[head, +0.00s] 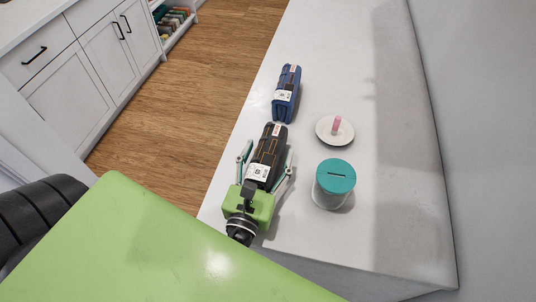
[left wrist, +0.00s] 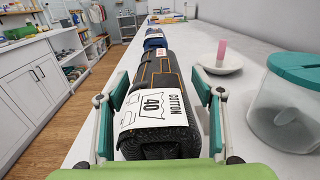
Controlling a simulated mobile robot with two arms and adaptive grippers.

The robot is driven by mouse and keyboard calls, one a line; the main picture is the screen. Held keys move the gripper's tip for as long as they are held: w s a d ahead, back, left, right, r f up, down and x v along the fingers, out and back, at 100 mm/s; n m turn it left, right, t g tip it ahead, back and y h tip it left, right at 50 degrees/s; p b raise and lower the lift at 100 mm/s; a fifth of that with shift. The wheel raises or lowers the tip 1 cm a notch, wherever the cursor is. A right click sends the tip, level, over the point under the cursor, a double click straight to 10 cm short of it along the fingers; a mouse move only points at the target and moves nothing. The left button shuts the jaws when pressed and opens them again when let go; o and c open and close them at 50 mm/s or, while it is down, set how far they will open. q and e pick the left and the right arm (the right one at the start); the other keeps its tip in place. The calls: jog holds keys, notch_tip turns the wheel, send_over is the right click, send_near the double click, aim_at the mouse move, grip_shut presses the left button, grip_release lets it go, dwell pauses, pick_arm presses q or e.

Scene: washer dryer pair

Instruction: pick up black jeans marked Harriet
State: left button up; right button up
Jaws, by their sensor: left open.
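The black jeans (head: 270,143) are a folded dark bundle with orange stitching, lying on the white counter. They also show in the left wrist view (left wrist: 158,72), with a white tag reading "COTTON" and 40. No name Harriet is readable. My left gripper (head: 266,160) is open, its fingers on either side of the near part of the bundle. In the left wrist view a finger stands left and right of the bundle, and I cannot tell whether either touches it. My right gripper is not in view.
A blue folded bundle (head: 287,93) lies just beyond the black one. To the right stand a white dish (head: 322,136) with a pink candle-like piece (head: 337,124) and a clear jar with a teal slotted lid (head: 336,175). The counter's left edge is close to my gripper.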

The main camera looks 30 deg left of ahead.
pick_arm(q)
jog(key=c, duration=1.7)
jog(key=shift+r, duration=0.1)
jog(key=shift+w+r, duration=0.1)
jog(key=shift+r, duration=0.05)
